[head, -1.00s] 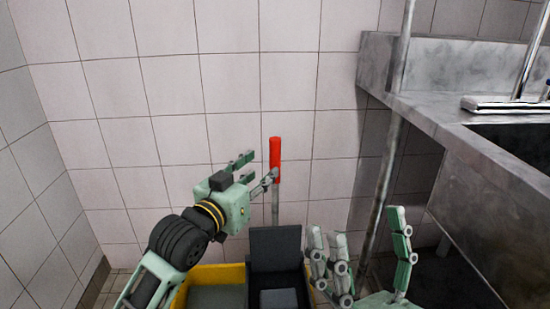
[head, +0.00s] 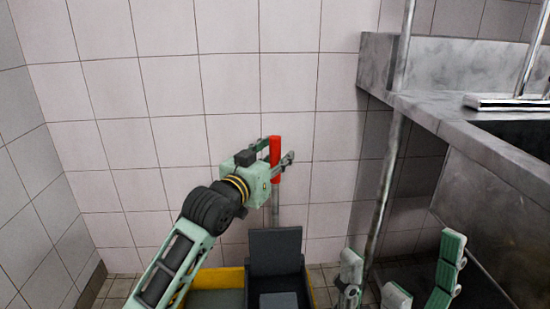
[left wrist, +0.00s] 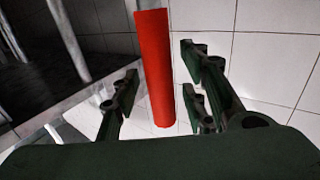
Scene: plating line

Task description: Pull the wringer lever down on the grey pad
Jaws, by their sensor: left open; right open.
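The wringer lever has a red grip (head: 275,160) on a grey rod (head: 275,214), standing upright above the dark wringer (head: 276,252) on the yellow bucket (head: 217,279). My left gripper (head: 277,156) is open, with its fingers on either side of the red grip. In the left wrist view the red grip (left wrist: 154,70) stands between the spread fingers, with gaps visible on both sides. My right gripper (head: 402,282) is open and empty at the lower right, partly cut off by the frame. The grey pad named in the task cannot be made out with certainty.
A steel sink counter (head: 440,110) with a tap base (head: 508,102) stands at the right. A metal pole (head: 385,190) rises in front of it. A tiled wall (head: 150,120) is behind the bucket. The space left of my left arm is clear.

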